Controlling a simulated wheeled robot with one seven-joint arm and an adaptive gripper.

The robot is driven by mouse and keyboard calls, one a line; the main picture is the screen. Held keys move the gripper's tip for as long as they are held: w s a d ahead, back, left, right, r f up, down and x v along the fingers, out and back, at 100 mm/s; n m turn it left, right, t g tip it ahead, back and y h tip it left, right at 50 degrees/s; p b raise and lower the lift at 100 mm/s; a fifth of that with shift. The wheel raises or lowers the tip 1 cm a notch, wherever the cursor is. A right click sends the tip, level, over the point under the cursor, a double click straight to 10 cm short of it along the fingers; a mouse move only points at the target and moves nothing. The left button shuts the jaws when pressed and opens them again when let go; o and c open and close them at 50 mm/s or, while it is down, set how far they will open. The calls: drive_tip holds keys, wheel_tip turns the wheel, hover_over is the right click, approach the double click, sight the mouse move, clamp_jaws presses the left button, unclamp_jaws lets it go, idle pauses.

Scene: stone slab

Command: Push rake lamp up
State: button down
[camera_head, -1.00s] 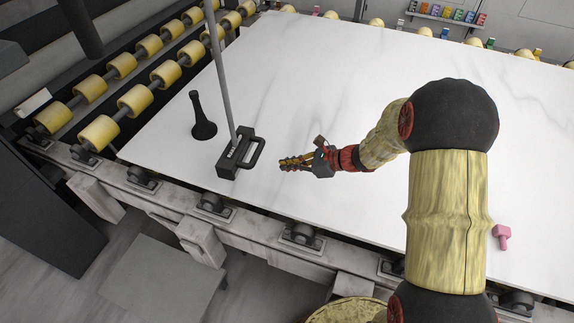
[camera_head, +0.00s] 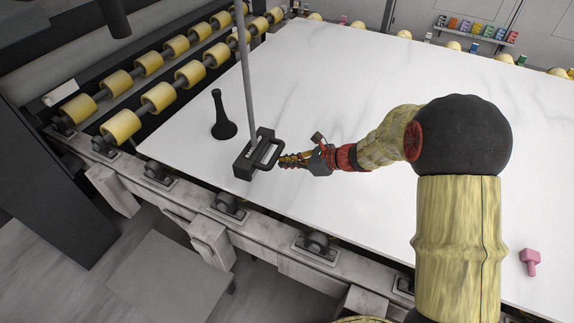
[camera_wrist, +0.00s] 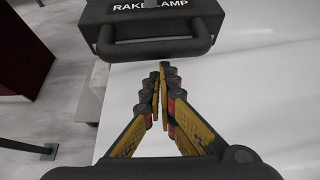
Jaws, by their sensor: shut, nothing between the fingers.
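The rake lamp has a dark box base (camera_head: 245,160) lying on the white slab near its left front edge, with a grey pole rising from it and a loop handle (camera_head: 268,150) on its right side. In the wrist view its base (camera_wrist: 150,8) carries the words "RAKE LAMP", and the handle (camera_wrist: 155,48) crosses the top of the picture. My gripper (camera_head: 283,161) is shut and empty, low over the slab just right of the handle. In the wrist view my gripper (camera_wrist: 161,68) points at the handle; I cannot tell whether the tips touch it.
A black flared stand (camera_head: 223,125) stands left of the lamp. A pink peg-like object (camera_head: 530,258) lies at the right on the slab (camera_head: 340,90). Yellow rollers (camera_head: 158,97) line the left side. The slab's middle behind my gripper is clear.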

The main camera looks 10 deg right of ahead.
drive_tip(key=shift+r, duration=0.1)
wheel_tip(320, 180, up, 50)
drive_tip(key=p, duration=3.5)
drive_tip(key=shift+r, duration=0.25)
wheel_tip(320, 180, down, 4)
drive_tip(key=b, duration=0.2)
drive_tip(key=v, duration=1)
drive_tip(key=shift+s+d+b, duration=0.15)
drive_tip(key=shift+d+b, duration=0.2)
